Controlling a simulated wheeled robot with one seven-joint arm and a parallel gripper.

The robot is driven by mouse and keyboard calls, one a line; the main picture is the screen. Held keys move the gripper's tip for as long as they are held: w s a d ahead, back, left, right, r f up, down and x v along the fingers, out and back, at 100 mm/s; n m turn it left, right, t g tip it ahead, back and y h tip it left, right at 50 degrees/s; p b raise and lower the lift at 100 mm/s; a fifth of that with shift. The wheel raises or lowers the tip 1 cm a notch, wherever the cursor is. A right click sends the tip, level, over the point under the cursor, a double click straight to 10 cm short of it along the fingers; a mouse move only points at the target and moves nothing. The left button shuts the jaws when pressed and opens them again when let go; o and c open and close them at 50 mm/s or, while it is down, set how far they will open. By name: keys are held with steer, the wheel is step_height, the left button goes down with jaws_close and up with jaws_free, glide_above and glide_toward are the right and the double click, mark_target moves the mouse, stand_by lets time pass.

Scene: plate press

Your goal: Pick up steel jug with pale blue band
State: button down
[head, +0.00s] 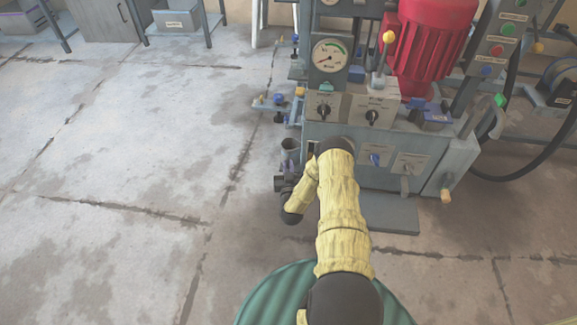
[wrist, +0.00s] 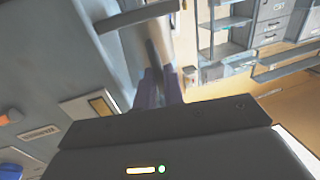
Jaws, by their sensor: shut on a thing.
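In the head view my wrist and gripper are low beside the press, partly hidden by my yellow-sleeved arm. Whether the jug touches anything below cannot be told.
The grey press (head: 330,135) stands close on the right of the jug, with a gauge (head: 329,57), knobs, levers and a red motor (head: 425,45). A black hose (head: 520,175) lies at right. The concrete floor to the left is open; shelving (head: 180,20) stands behind.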

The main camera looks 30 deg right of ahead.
steer(key=shift+r, duration=0.25)
step_height(320, 180, up, 7)
steer(key=p, duration=0.7)
glide_above(287, 154)
steer(key=s+a, duration=0.3)
steer(key=a, duration=0.1)
steer(key=w+a+p, duration=0.3)
steer(key=w+a, duration=0.6)
steer(key=a, duration=0.5)
steer(key=shift+w+f, duration=0.25)
steer(key=shift+w, duration=0.1)
steer(key=shift+a, duration=0.1)
steer(key=shift+r, duration=0.15)
